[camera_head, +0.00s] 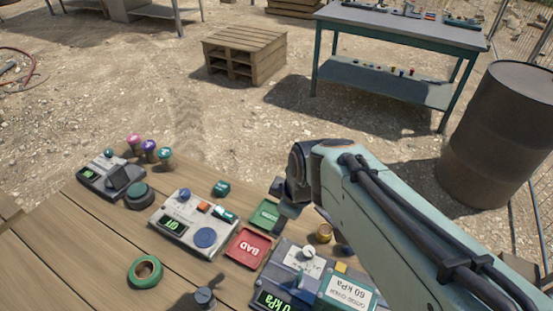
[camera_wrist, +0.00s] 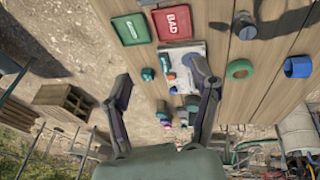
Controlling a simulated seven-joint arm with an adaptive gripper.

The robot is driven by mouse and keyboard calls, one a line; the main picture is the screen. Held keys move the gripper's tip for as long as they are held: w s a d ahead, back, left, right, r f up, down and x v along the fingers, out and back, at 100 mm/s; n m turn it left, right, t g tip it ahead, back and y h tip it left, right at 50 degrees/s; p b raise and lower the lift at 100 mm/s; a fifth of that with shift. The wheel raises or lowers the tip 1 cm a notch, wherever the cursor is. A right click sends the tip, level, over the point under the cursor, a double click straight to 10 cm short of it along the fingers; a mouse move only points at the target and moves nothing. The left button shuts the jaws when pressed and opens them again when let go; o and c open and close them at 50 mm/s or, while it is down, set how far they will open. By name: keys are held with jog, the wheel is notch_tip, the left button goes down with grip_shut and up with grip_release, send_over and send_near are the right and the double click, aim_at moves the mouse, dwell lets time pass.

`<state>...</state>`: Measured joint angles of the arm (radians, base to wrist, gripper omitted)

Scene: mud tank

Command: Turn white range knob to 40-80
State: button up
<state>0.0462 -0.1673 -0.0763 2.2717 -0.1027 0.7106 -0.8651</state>
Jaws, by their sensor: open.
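The white range knob (camera_head: 308,252) sits on a grey pressure device (camera_head: 283,268) at the bottom of the head view, beside a green digital readout ending in "0 kPa". The marks around the knob are too small to read. My gripper (camera_head: 281,198) is above the table's far edge, beyond the device and apart from the knob. Its fingers are partly hidden by the wrist in the head view. In the wrist view my gripper (camera_wrist: 158,72) is open, its two fingers wide apart with nothing held. I cannot make out the knob in the wrist view.
A white meter (camera_head: 188,220) and green ring (camera_head: 145,271) are farther left. A barrel (camera_head: 500,135) stands behind the arm.

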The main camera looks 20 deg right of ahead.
jog(key=w+d+f, duration=0.4)
jog(key=w+f, duration=0.1)
jog(key=f, duration=0.1)
jog(key=g, duration=0.4)
send_over(309, 250)
jog(key=shift+h, duration=0.3)
notch_tip(309, 250, down, 11)
jog(key=shift+f, duration=0.2)
notch_tip(309, 250, down, 5)
jog(key=shift+s+r, duration=0.1)
jog(key=shift+f, duration=0.65)
grip_shut()
